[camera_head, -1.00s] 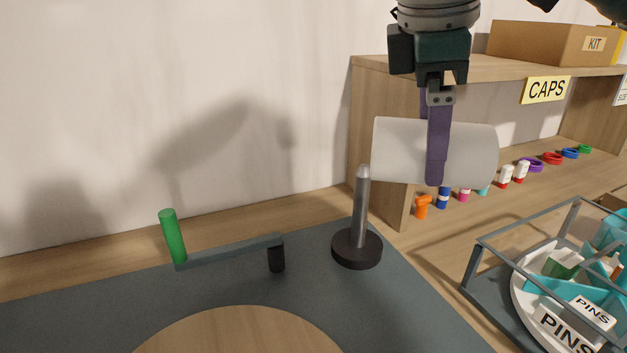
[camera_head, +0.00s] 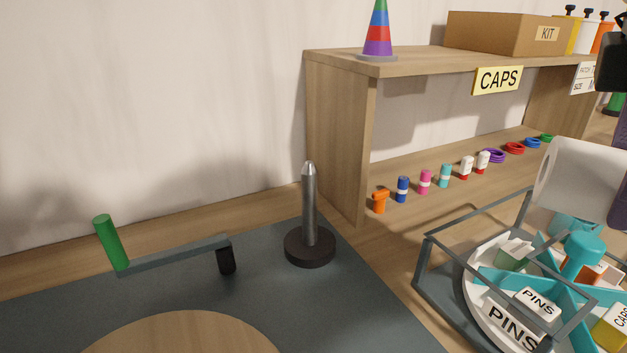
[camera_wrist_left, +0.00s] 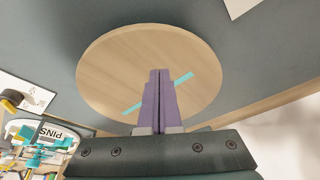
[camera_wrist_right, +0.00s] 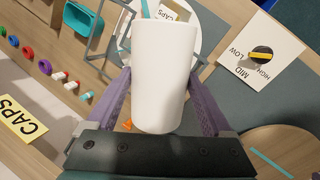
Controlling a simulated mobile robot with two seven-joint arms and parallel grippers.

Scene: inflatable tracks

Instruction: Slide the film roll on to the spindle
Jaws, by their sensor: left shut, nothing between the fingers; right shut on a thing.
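The white film roll (camera_head: 578,178) is at the right edge of the head view, above the divided tray and well to the right of the spindle. It lies tilted near horizontal. My right gripper (camera_head: 621,195) is partly cut off there, with a purple finger against the roll. The right wrist view shows the roll (camera_wrist_right: 163,75) clasped between both fingers. The grey spindle (camera_head: 309,210) stands upright and bare on its black round base, with a pointed tip. My left gripper (camera_wrist_left: 160,75) is shut and empty above a round wooden disc; it is outside the head view.
A wooden shelf (camera_head: 340,140) labelled CAPS stands behind and right of the spindle, with a striped cone (camera_head: 377,32) on top. A grey wire frame (camera_head: 425,262) surrounds the tray. A green-handled crank (camera_head: 170,256) is left of the spindle.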

